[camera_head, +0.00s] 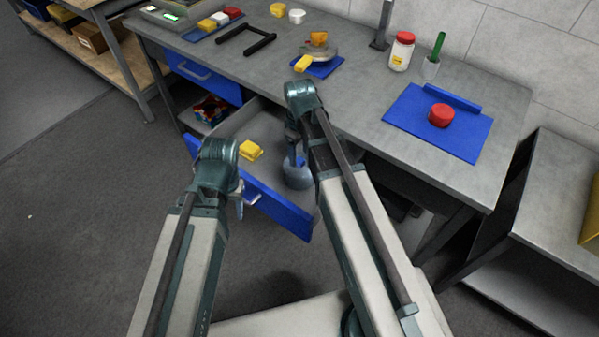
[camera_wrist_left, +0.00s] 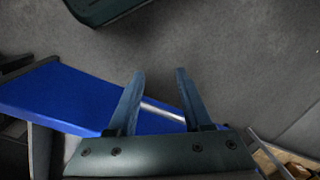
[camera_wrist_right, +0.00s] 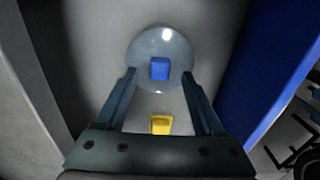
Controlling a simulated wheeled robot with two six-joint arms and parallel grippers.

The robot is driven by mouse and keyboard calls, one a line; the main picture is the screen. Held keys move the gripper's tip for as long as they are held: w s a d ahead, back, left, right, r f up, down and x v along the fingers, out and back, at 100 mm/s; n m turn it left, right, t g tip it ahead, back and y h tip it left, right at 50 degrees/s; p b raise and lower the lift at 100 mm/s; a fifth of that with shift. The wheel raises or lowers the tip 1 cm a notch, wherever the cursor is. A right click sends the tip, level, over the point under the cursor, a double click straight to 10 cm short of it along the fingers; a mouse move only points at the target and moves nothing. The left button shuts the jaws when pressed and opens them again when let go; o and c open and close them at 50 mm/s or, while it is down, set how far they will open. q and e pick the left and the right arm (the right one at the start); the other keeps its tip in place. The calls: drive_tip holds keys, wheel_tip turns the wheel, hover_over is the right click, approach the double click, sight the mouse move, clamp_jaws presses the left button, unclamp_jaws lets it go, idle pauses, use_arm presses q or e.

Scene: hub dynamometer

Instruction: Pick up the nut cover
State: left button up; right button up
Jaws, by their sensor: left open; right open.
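A round, shiny grey-blue domed piece with a blue square block on top, which looks like the nut cover (camera_head: 298,177), sits in the open drawer; it also shows in the right wrist view (camera_wrist_right: 145,50). My right gripper (camera_wrist_right: 159,72) is open above it, with its fingers to either side of the blue block. In the head view my right arm partly hides the piece. My left gripper (camera_wrist_left: 160,72) is open and empty by the blue drawer front (camera_wrist_left: 55,97), with a metal bar, likely the drawer handle, showing between its fingers.
A yellow block (camera_head: 250,150) also lies in the drawer (camera_head: 225,128). The drawer walls border the right gripper.

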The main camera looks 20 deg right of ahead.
sight(300, 169)
wheel_tip(300, 169, down, 3)
drive_tip(key=shift+r+b, duration=0.2)
drive_tip(key=shift+b, duration=0.6)
use_arm(q)
wheel_tip(300, 169, down, 2)
drive_tip(key=shift+f, duration=0.25)
use_arm(e)
drive_tip(key=shift+r, duration=0.1)
clamp_jaws()
